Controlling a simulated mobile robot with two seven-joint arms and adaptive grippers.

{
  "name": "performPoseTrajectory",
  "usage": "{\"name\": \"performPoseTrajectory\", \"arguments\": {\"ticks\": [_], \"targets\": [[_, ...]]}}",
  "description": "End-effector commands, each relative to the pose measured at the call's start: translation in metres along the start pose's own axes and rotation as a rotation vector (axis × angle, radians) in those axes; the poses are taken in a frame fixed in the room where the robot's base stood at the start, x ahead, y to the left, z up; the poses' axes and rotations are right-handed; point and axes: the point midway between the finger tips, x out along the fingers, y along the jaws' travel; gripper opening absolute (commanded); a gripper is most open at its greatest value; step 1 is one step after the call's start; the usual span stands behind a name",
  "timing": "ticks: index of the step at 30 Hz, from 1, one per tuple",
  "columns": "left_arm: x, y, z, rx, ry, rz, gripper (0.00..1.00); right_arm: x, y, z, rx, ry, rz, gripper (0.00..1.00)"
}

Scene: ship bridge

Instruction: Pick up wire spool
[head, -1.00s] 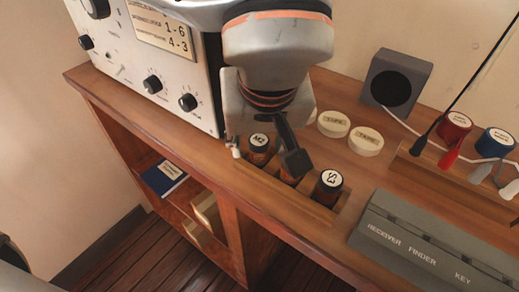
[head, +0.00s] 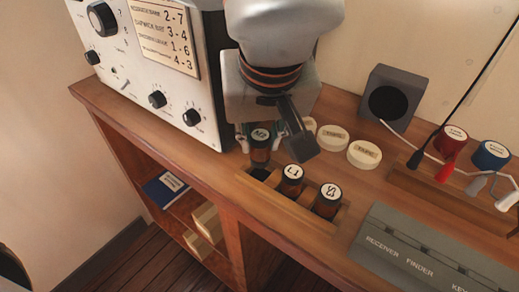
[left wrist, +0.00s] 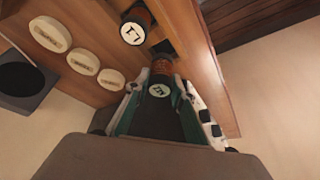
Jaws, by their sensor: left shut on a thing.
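A dark wire spool (head: 260,150) with a round white label reading like M2 is between the fingers of my left gripper (head: 262,138). The gripper is shut on it, and the spool stands roughly upright above a dark empty slot in the wooden rack (head: 290,211). In the left wrist view the held spool (left wrist: 161,72) sits between the green-edged fingers. Two other spools stand in the rack: one marked L1 (head: 292,181) and one marked S2 (head: 328,202). My right gripper is not in view.
A grey radio panel (head: 175,60) stands just left of the gripper. Round cream discs (head: 364,155) and a dark speaker box (head: 392,97) are behind. A grey keyed box (head: 430,250) and red (head: 449,140) and blue (head: 491,154) connectors lie right.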

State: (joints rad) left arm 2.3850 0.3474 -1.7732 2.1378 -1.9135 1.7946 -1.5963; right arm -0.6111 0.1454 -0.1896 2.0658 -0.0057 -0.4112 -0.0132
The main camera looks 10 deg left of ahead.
Motion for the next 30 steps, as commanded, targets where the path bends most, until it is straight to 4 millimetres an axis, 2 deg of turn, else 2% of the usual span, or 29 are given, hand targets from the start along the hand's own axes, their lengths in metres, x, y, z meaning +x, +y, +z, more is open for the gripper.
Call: {"name": "performPoseTrajectory", "arguments": {"ticks": [1,9,15,21,30], "targets": [[-0.015,0.000,-0.006,-0.003,0.008,0.005,0.02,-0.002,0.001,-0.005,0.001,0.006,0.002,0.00],[-0.082,0.000,-0.033,-0.005,0.010,0.006,0.02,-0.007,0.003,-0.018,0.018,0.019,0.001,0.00],[-0.121,0.000,-0.049,-0.003,0.006,0.004,0.02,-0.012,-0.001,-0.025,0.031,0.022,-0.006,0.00],[-0.141,0.000,-0.057,-0.001,0.004,0.002,0.02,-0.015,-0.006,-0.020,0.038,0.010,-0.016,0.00],[-0.145,0.000,-0.059,0.001,0.001,0.001,0.02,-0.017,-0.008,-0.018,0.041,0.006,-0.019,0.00]]}}
